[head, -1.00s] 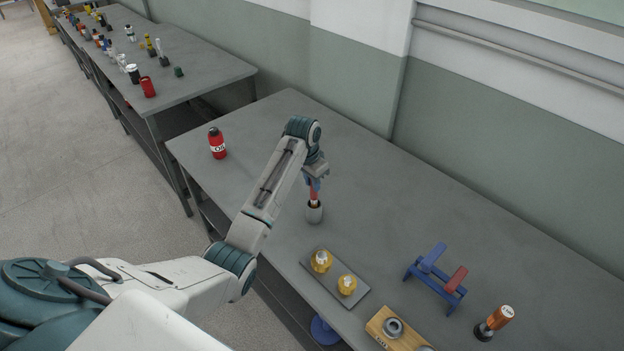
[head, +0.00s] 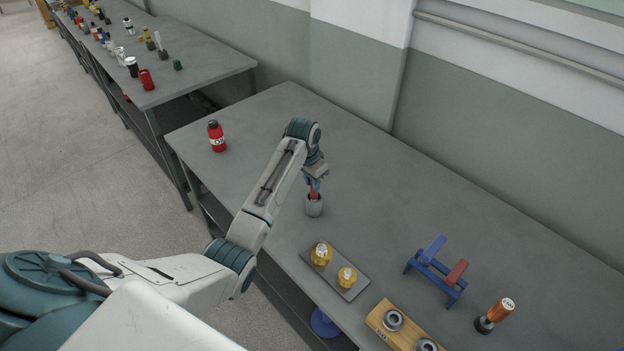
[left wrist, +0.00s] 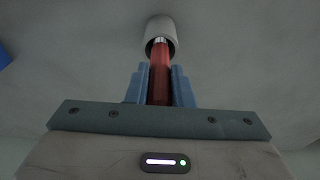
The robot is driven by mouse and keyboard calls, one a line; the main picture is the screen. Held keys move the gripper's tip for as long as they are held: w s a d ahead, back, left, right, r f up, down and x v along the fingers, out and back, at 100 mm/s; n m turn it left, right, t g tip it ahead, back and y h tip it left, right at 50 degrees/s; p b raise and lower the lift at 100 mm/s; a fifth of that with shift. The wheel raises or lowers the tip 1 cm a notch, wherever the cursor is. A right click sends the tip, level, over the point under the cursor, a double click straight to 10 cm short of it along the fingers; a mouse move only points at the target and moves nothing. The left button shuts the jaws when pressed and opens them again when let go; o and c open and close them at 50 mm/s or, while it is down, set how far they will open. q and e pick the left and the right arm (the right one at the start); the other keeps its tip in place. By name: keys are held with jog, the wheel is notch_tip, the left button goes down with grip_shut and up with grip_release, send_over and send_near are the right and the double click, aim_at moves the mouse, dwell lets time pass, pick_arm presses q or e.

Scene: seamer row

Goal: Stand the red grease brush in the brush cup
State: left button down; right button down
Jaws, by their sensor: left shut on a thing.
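The red grease brush (head: 312,190) is upright between the fingers of my left gripper (head: 314,183), its lower end inside the mouth of the grey brush cup (head: 314,206). The cup stands on the bench. In the left wrist view the red handle (left wrist: 160,78) runs between the blue fingers of the gripper (left wrist: 160,84), which are shut on it. The cup (left wrist: 161,32) is beyond, and the brush's far end goes into its opening. Whether the brush touches the cup bottom is hidden. My right gripper is not in view.
On the bench (head: 400,190), a red bottle (head: 217,136) stands at the far left. A tray (head: 350,291) with two yellow items, a wooden block (head: 378,317) with grey rings, a blue rack (head: 432,275) and an orange-handled tool (head: 496,315) are nearer. The bench right of the cup is clear.

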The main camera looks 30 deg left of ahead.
pick_arm(q)
jog(key=shift+f, duration=0.55)
jog(key=c, duration=1.2)
grip_release()
